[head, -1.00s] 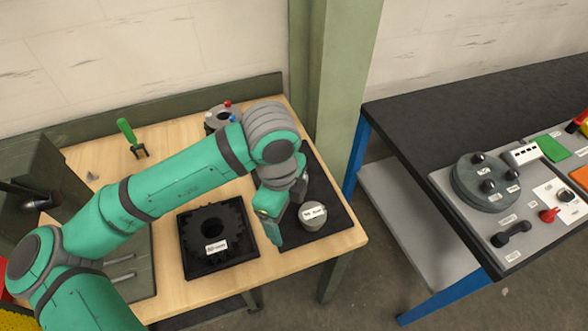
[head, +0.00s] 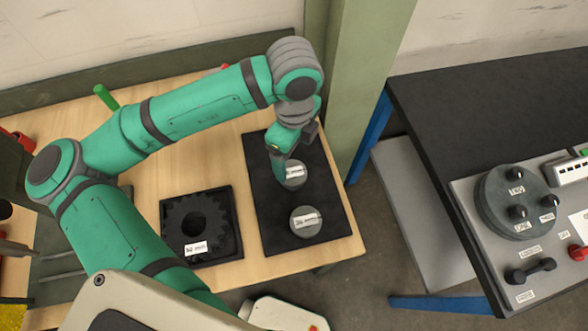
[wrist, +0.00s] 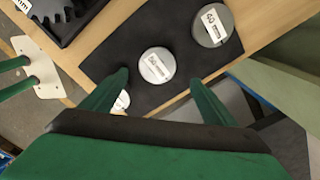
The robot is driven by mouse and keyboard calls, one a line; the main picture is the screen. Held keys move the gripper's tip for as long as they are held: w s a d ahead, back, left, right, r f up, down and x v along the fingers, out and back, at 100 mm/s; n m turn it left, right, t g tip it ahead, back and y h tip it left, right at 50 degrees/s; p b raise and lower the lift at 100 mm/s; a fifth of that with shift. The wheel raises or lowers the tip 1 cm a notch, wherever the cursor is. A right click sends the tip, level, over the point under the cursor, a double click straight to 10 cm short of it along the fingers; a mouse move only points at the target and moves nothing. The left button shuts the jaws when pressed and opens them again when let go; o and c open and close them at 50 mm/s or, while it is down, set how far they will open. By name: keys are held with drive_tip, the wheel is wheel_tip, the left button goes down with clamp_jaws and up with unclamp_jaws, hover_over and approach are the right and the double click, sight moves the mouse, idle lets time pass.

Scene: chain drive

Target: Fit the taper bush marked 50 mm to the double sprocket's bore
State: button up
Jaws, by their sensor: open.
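The black toothed sprocket (head: 190,216) lies flat in a square black tray, its bore facing up; a white label sits at its front edge. Two round grey bushes, a far one (head: 294,176) and a near one (head: 306,223), stand on the black mat, their labels too small to read surely. In the wrist view, a middle bush (wrist: 157,66) shows just beyond and between the fingertips, its label unclear. Another bush (wrist: 213,27) appears marked 40. A third pale round top (wrist: 123,101) is partly hidden by the left finger. My gripper (wrist: 157,82) is open and empty above the mat.
The wooden bench (head: 150,190) has clear room between tray and mat. A green post (head: 355,90) stands behind the mat's right side. A dark table (head: 450,110) with a control panel is at right. A green-handled tool (head: 106,97) lies behind my arm.

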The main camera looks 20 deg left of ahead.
sight(292, 173)
drive_tip(key=shift+w+a+f, duration=0.1)
drive_tip(key=shift+f, duration=1.4)
drive_tip(key=f, duration=0.3)
drive_tip(key=shift+s+f, duration=0.15)
drive_tip(key=shift+s, duration=0.25)
drive_tip(key=shift+f, duration=0.55)
drive_tip(key=c, duration=1.6)
drive_tip(key=shift+r, duration=0.15)
